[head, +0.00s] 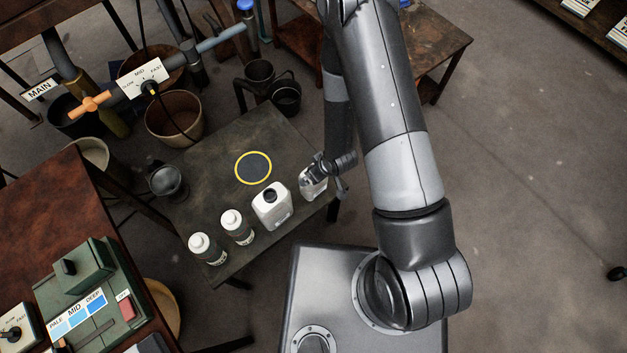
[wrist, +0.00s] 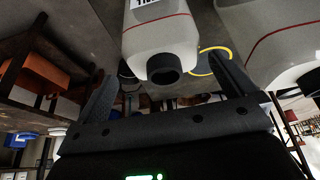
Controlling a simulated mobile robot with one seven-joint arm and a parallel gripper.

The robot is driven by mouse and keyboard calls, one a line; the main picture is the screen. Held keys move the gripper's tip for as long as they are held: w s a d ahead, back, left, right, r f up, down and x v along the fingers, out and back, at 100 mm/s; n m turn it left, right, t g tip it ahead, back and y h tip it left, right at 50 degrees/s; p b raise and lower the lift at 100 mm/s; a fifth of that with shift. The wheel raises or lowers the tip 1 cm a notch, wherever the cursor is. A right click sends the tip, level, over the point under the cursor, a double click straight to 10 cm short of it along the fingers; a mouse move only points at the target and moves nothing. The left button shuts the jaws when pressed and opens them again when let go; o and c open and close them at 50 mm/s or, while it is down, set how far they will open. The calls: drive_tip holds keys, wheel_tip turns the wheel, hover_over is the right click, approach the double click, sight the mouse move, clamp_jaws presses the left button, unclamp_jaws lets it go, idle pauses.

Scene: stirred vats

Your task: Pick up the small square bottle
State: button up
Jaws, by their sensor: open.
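The small square bottle (head: 311,186) stands near the right corner of the dark work table, partly hidden by my gripper. In the wrist view the white bottle (wrist: 160,38), with a dark cap and a thin red line, appears upside down between my two fingers. My gripper (head: 326,168) is at the bottle's upper part. In the wrist view my gripper (wrist: 163,66) is open, with a gap showing on each side of the cap. I cannot tell whether a finger touches the bottle.
A larger square bottle (head: 272,207) with a dark cap stands just left; it also shows in the wrist view (wrist: 268,38). Two round white-capped bottles (head: 204,248) (head: 237,227) stand further left. A yellow-ringed dark disc (head: 253,168) lies on the work table (head: 215,165). Its middle is otherwise clear.

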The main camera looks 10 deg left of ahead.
drive_tip(key=x, duration=0.5)
drive_tip(key=shift+s+a+f, duration=0.1)
drive_tip(key=shift+a+f, duration=0.1)
drive_tip(key=shift+a, duration=0.1)
drive_tip(key=c, duration=1.1)
drive_tip(key=shift+r, duration=0.2)
drive_tip(key=shift+c, duration=0.2)
